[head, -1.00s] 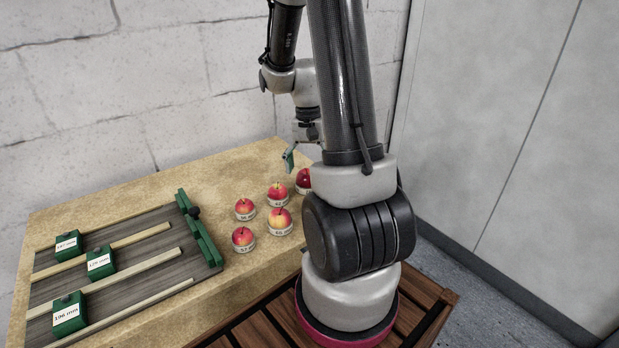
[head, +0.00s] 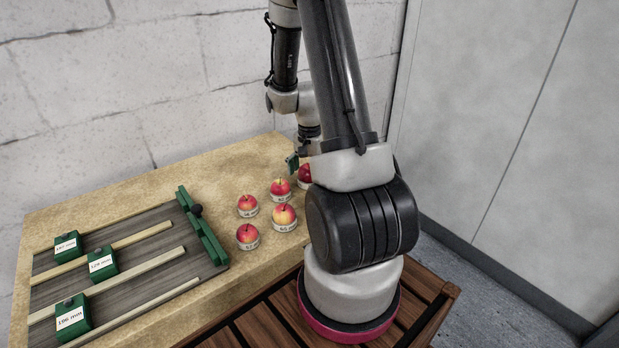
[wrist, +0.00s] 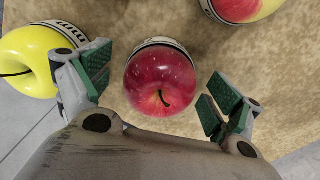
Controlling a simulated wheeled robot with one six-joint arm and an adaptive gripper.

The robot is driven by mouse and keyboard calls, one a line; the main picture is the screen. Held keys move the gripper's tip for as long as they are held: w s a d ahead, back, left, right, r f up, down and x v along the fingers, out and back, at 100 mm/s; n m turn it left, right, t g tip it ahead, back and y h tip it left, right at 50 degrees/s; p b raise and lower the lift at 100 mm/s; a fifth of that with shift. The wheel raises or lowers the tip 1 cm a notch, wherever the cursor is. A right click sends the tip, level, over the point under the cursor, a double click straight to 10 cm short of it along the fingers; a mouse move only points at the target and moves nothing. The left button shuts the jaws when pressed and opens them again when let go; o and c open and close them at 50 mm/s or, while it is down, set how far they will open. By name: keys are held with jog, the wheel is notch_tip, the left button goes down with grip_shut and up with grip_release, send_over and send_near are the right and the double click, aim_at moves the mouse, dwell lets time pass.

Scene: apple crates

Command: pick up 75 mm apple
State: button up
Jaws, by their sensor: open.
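A dark red apple (wrist: 160,82) with a white label band lies between the open fingers of my gripper (wrist: 158,88) in the wrist view. Its label cannot be read, so I cannot tell whether it is the 75 mm apple. Green pads flank the apple on both sides, with a visible gap at the right. In the head view, a dark red apple (head: 305,174) is partly hidden behind my arm, with a green finger pad (head: 292,163) just above and left of it.
A yellow apple (wrist: 32,60) lies close beside the left finger. A red-yellow apple (wrist: 240,8) is at the wrist view's top right. Several labelled apples (head: 284,216) stand on the table. A sorting board (head: 160,250) with green blocks is at the left; a wall stands behind.

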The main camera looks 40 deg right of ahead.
jog(key=c, duration=1.2)
